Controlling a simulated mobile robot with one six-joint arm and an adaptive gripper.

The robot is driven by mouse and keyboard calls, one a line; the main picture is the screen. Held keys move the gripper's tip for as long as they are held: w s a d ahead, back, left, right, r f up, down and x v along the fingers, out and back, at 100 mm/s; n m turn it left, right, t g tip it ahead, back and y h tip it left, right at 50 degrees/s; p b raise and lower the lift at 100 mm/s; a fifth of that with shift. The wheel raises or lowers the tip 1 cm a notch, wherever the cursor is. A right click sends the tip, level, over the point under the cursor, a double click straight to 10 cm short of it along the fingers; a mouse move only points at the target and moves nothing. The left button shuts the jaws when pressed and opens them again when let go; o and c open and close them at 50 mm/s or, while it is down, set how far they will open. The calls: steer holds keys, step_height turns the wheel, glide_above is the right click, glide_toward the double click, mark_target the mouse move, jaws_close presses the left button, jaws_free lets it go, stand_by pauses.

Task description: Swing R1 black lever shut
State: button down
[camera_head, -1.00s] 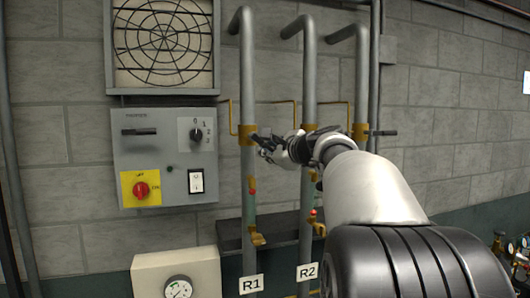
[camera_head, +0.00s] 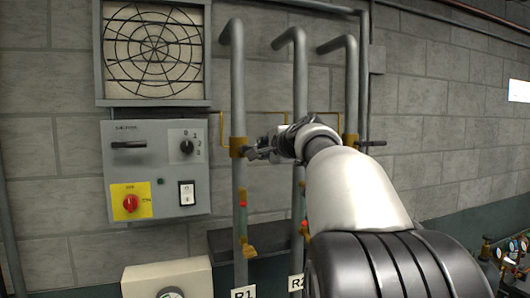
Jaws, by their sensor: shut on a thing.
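The R1 pipe (camera_head: 239,92) is the leftmost of three grey vertical pipes, with an R1 label (camera_head: 243,293) low down. A brass valve body (camera_head: 238,147) sits on it at about mid-height. My gripper (camera_head: 262,153) is just right of that valve, with its fingers shut on the R1 black lever (camera_head: 252,154). Only a small dark part of the lever shows beside the brass; the fingers hide the rest, so its exact angle is hard to tell.
The R2 pipe (camera_head: 299,75) passes behind my wrist. A third pipe's black lever (camera_head: 372,144) sticks out to the right. A grey control box (camera_head: 155,168) with a red knob (camera_head: 130,203) hangs on the left. A lower red-tipped valve (camera_head: 246,250) sits on R1.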

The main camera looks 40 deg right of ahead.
stand_by(0.3)
steer(key=c, duration=2.1)
jaws_free()
steer(key=o, duration=0.4)
steer(key=shift+s+a+r, duration=0.15)
steer(key=shift+s, duration=0.15)
steer(key=shift+o, duration=0.7)
steer(key=shift+w, duration=0.15)
steer(key=v, duration=1.2)
